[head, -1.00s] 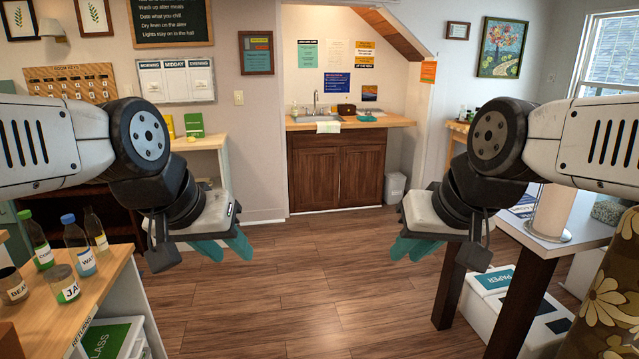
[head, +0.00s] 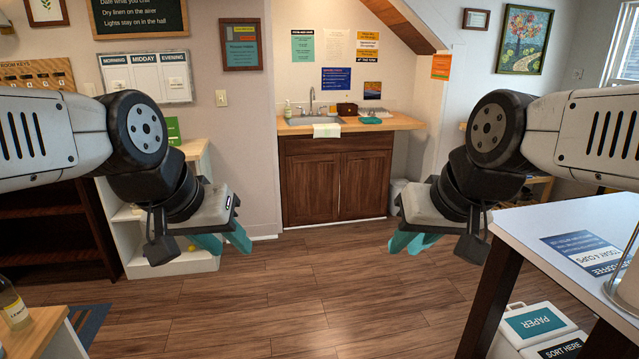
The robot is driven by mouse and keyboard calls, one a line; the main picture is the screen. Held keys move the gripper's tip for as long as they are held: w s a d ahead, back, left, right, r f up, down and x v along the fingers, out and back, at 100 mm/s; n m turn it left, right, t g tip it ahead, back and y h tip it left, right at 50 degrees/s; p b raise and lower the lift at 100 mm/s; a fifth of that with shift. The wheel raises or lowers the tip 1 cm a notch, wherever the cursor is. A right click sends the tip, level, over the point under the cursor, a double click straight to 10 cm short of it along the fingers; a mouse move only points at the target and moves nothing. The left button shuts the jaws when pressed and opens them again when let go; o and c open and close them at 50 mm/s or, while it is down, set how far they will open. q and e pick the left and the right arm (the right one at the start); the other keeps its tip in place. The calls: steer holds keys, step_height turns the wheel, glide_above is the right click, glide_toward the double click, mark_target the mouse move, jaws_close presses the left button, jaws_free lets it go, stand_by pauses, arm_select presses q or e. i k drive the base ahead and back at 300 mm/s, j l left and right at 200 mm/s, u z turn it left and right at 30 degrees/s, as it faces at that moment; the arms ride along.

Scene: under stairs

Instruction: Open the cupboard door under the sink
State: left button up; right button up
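The dark brown wooden sink cupboard (head: 336,142) stands at the back, in the middle of the head view. Its left door (head: 311,188) and right door (head: 362,184) are both shut. The sink (head: 313,121) is set in the light wooden counter above, with a tap and a white towel hanging over the front edge. My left gripper (head: 222,241) hangs in the air left of the cupboard, with its teal fingers apart and empty. My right gripper (head: 412,241) hangs right of it, also apart and empty. Both are well in front of the cupboard, not touching it.
The wooden floor (head: 290,290) ahead is clear up to the cupboard. A white-topped table (head: 540,222) is close on the right, with a paper box (head: 535,322) below. A light shelf unit (head: 165,262) stands on the left. A small bin (head: 398,190) is right of the cupboard.

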mark_target(313, 181)
steer(key=i, duration=1.05)
steer(key=i+u, duration=0.1)
steer(key=i, duration=0.9)
steer(key=i+l, duration=0.2)
steer(key=i, duration=0.85)
steer(key=i+l, duration=0.1)
steer(key=i, duration=0.95)
steer(key=i+l+u, duration=0.1)
steer(key=i+u, duration=0.25)
steer(key=i, duration=0.15)
steer(key=i+l+u, duration=0.2)
steer(key=i+u, duration=0.2)
steer(key=i, duration=0.05)
